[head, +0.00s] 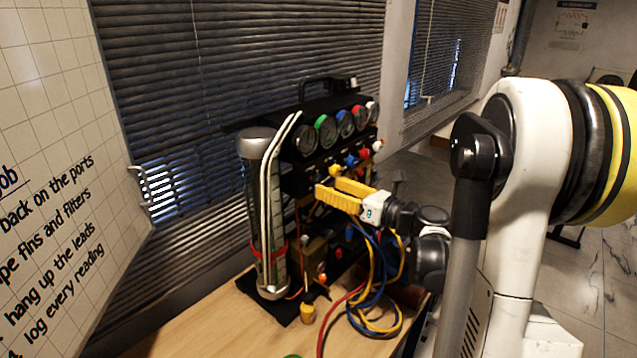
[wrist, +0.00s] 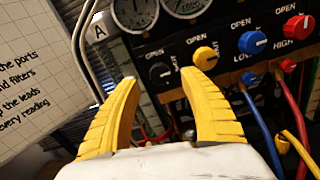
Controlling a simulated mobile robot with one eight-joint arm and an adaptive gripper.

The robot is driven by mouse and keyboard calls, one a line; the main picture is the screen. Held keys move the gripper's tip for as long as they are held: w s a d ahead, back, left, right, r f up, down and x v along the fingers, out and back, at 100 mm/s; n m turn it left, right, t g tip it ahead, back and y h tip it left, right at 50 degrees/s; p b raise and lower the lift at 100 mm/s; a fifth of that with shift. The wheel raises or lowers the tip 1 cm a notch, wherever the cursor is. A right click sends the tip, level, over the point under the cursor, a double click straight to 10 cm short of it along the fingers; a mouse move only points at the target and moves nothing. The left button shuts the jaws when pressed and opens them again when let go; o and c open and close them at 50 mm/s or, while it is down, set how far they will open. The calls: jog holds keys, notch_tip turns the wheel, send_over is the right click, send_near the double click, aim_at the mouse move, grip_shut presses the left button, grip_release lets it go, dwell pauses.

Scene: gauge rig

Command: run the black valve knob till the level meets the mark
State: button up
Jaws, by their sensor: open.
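The black valve knob (wrist: 160,73) is the leftmost of a row on the rig's panel, below a dial in the wrist view. My gripper (wrist: 162,84) is open and empty, its yellow fingers either side of the knob in that picture; no contact shows. In the head view my gripper (head: 327,187) is in front of the panel, just below the knob row. The clear level tube (head: 265,205) stands upright at the rig's left, with a red band (head: 279,248) low around it, possibly the mark. The liquid level cannot be made out.
Yellow (wrist: 205,57), blue (wrist: 252,42) and red (wrist: 297,27) knobs sit close to the right of the black one. Coloured hoses (head: 378,280) hang below my gripper. White pipes (head: 268,190) run along the tube. Bare wooden bench (head: 215,325) lies front left.

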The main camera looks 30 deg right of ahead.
aim_at(321, 183)
jog(key=shift+x, duration=2.4)
grip_shut()
jog(key=shift+f+n+b, duration=0.1)
jog(key=shift+n+b, duration=0.6)
jog(key=shift+n, duration=0.5)
jog(key=n, duration=0.2)
jog(key=shift+n, duration=0.4)
grip_release()
